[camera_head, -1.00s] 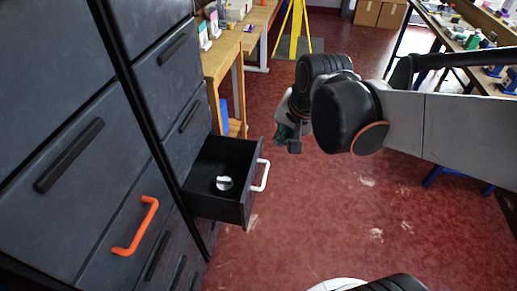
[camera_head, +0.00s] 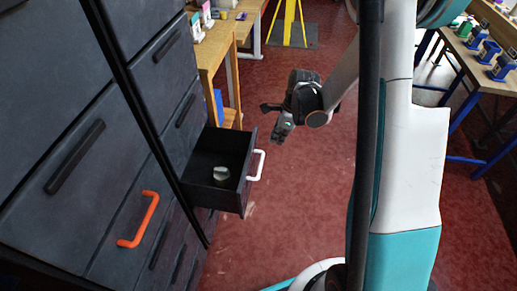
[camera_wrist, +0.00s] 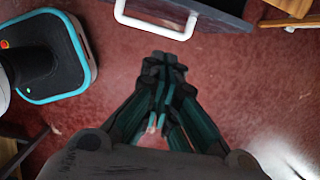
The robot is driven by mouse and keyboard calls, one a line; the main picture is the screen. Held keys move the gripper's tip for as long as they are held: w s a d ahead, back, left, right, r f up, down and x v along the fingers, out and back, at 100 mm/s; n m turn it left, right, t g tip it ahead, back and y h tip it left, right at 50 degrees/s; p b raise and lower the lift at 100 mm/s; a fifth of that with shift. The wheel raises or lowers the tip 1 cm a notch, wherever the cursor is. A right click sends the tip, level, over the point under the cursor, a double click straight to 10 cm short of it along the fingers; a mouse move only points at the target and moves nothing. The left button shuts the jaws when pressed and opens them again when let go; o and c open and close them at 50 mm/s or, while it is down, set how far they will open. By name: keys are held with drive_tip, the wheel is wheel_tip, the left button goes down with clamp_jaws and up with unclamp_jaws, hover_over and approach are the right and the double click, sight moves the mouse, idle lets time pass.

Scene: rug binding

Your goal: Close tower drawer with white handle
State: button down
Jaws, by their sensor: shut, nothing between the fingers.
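The open drawer (camera_head: 230,197) with the white handle (camera_head: 257,165) sticks out of the dark cabinet in the head view. A small round object (camera_head: 221,177) lies inside it. My gripper (camera_head: 276,138) is to the right of the drawer's front, apart from the handle. In the wrist view my gripper (camera_wrist: 155,122) has its fingers together, empty, over the red floor. There the white handle (camera_wrist: 153,27) lies at the top, beyond the fingertips, on the dark drawer front (camera_wrist: 215,17).
An orange handle (camera_head: 140,220) sits on a closed drawer to the left. A wooden workbench (camera_head: 212,55) stands behind the open drawer. A yellow stand (camera_head: 287,22) is at the back. Red floor (camera_head: 300,190) in front of the drawer is clear.

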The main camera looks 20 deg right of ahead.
drive_tip(key=f, duration=0.1)
drive_tip(key=b, duration=0.4)
approach(262, 161)
wheel_tip(262, 161, down, 5)
drive_tip(key=shift+w+a+f+m+b, duration=0.1)
drive_tip(key=shift+w+a+m+b, duration=0.05)
drive_tip(key=shift+w+a+b, duration=0.3)
drive_tip(key=shift+w+a+f+m+b, duration=0.15)
drive_tip(key=shift+w+a+b, duration=0.1)
drive_tip(key=shift+a, duration=0.35)
drive_tip(key=shift+w+a+r, duration=0.15)
drive_tip(key=shift+w+a, duration=0.1)
drive_tip(key=shift+a, duration=0.1)
drive_tip(key=shift+w, duration=0.1)
